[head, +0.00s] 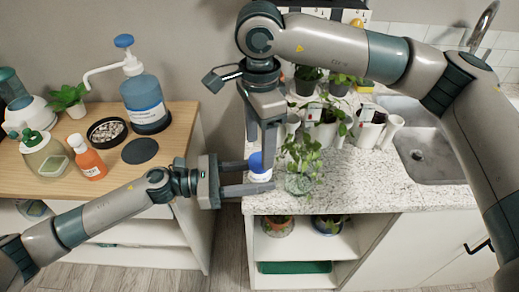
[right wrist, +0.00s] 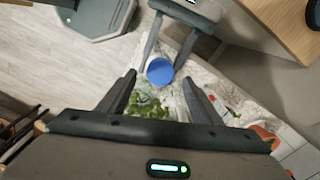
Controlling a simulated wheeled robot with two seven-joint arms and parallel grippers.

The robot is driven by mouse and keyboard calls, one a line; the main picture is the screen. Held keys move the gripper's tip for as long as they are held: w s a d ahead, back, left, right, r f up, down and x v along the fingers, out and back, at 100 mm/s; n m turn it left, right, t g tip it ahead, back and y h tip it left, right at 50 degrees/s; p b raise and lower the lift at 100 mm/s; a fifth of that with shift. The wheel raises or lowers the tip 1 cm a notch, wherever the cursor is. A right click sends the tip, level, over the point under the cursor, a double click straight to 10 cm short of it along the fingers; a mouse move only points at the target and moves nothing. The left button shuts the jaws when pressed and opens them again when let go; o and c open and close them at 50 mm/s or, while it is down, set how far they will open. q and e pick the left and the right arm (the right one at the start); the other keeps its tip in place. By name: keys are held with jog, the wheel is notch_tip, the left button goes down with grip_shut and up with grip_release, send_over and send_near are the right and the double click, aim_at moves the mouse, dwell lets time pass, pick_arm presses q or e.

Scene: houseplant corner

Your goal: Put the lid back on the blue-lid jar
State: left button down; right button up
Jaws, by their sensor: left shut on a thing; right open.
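The blue-lid jar (head: 260,175) is a small white jar at the left end of the speckled counter. Its blue lid (head: 257,160) shows on top of it and appears seated; it is a round blue disc in the right wrist view (right wrist: 159,71). My left gripper (head: 248,178) is shut on the jar from the left, a finger on each side. I cannot tell whether the jar rests on the counter. My right gripper (head: 261,150) points down just above the lid, open, with its fingers either side of it in the right wrist view (right wrist: 160,88). The jar's lower part is partly hidden.
A leafy plant in a glass (head: 299,184) stands close right of the jar. More potted plants and a sink (head: 425,150) lie beyond. The wooden table (head: 110,185) at left holds a blue pump bottle (head: 145,100), an orange bottle (head: 88,160) and a pebble dish (head: 107,131). A floor gap separates the table and counter.

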notch_tip(320, 180, up, 9)
jog(key=shift+f, duration=0.15)
dwell(0.4)
pick_arm(q)
jog(key=c, duration=0.9)
grip_release()
jog(key=shift+a, duration=0.15)
jog(key=shift+s+a+f+b, duration=0.15)
jog(key=shift+a+b, duration=0.2)
jog(key=shift+a, duration=0.2)
pick_arm(e)
notch_tip(320, 180, down, 6)
jog(key=b, duration=0.5)
pick_arm(q)
jog(key=s+a, duration=0.2)
jog(key=a, duration=1.4)
